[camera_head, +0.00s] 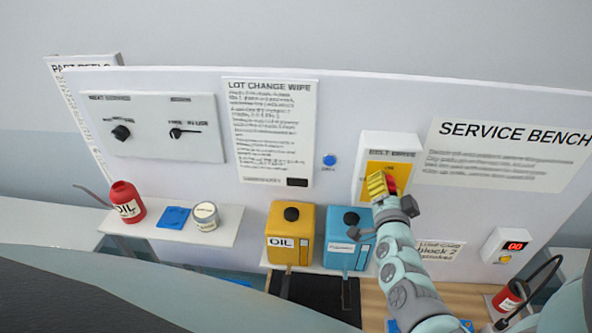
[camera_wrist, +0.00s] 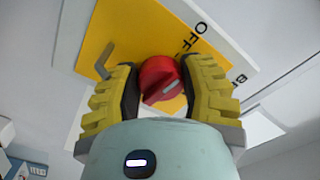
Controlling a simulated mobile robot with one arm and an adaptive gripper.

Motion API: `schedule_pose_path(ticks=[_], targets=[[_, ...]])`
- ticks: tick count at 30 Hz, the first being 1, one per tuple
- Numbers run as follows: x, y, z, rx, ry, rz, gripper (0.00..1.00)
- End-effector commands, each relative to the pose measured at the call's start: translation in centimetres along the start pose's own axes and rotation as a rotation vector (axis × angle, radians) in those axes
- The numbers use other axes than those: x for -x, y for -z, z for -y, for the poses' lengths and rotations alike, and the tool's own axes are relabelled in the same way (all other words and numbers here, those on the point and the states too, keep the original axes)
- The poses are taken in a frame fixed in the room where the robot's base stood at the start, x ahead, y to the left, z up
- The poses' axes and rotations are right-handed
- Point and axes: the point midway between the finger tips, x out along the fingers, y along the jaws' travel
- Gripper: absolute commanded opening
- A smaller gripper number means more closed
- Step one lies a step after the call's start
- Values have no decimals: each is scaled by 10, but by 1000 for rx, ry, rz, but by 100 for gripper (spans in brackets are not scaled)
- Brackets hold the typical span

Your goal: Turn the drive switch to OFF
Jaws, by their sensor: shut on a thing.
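The drive switch is a red rotary knob (camera_wrist: 160,79) on a yellow plate (camera_wrist: 118,38) in the wrist view, with the word OFF printed near it. In the head view the plate sits on a white box labelled BELT DRIVE (camera_head: 390,145) on the upright panel. My gripper (camera_wrist: 162,88) has its yellow ribbed fingers shut on the red knob, one finger on each side. In the head view my gripper (camera_head: 382,185) covers most of the knob, with only some red showing. A bent grey tab stands on the plate beside the left finger. The knob's exact setting is hard to tell.
A blue button (camera_head: 329,160) is left of the switch box.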

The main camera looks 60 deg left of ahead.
Motion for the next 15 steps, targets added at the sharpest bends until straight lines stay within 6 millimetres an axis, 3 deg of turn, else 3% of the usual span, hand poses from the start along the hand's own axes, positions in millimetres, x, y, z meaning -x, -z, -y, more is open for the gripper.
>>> schedule_pose_path(ticks=[4, 15], targets=[[0, 0, 0, 0, 0, 0, 7], [1, -12, 4, 4, 11, 27, 7]])
